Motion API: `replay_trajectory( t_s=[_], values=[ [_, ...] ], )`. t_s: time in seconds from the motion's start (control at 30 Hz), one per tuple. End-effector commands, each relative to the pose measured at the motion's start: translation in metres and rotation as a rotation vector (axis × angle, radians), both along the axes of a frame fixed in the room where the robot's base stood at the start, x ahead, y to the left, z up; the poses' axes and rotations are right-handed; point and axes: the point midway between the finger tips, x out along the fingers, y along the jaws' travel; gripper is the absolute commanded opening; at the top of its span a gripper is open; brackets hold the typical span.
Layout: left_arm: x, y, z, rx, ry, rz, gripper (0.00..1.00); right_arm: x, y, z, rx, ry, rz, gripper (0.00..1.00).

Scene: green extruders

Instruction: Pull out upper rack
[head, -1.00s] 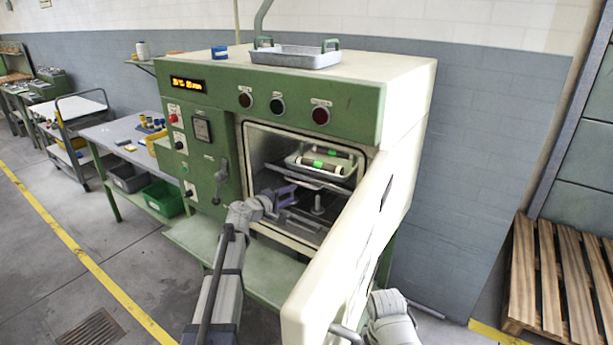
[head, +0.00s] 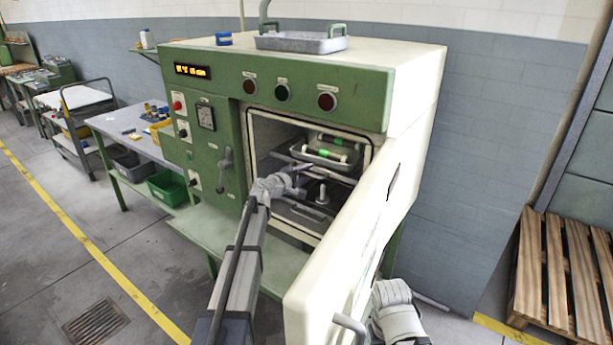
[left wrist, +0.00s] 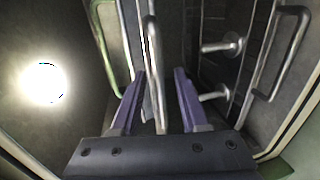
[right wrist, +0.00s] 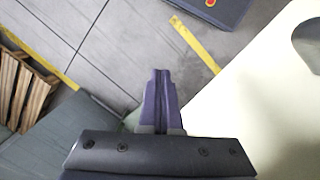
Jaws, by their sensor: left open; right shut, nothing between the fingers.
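The green oven (head: 290,80) stands with its cream door (head: 345,250) open. Inside, the upper rack (head: 333,173) carries a grey tray (head: 325,160) with green-marked dark items. My left gripper (head: 298,170) reaches into the opening at the rack's front. In the left wrist view, its purple fingers (left wrist: 159,82) are open, with a metal bar (left wrist: 155,60) of the rack running between them. I cannot tell whether they touch it. My right gripper (right wrist: 161,75) is shut and empty beside the door in the right wrist view. Its fingers are hidden in the head view.
A lower rack with an upright metal peg (head: 322,195) sits below, and its handle (left wrist: 290,50) shows in the left wrist view. A metal tray (head: 300,42) rests on the oven top.

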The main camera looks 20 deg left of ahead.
Motion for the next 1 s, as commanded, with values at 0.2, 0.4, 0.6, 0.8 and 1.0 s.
replay_trajectory(
  t_s=[0.2,0.4,0.6,0.8,1.0],
  values=[
    [0.0043,-0.0016,-0.0007,0.000,0.000,0.001,0.45,0.0000,0.0000,-0.0007,0.000,0.000,0.000,0.00],
    [0.0040,-0.0014,-0.0008,0.001,0.000,0.001,0.31,0.0000,0.0000,-0.0007,0.000,0.000,0.000,0.00],
    [0.0039,-0.0013,-0.0008,0.001,0.000,0.001,0.09,0.0000,0.0000,-0.0007,0.000,0.000,0.000,0.00],
    [0.0039,-0.0013,-0.0009,0.001,0.000,0.001,0.00,-0.0001,0.0000,-0.0008,0.000,0.000,0.000,0.00],
    [0.0039,-0.0013,-0.0009,0.001,0.000,0.001,0.00,-0.0001,0.0000,-0.0008,0.000,0.000,0.000,0.00]
  ],
)
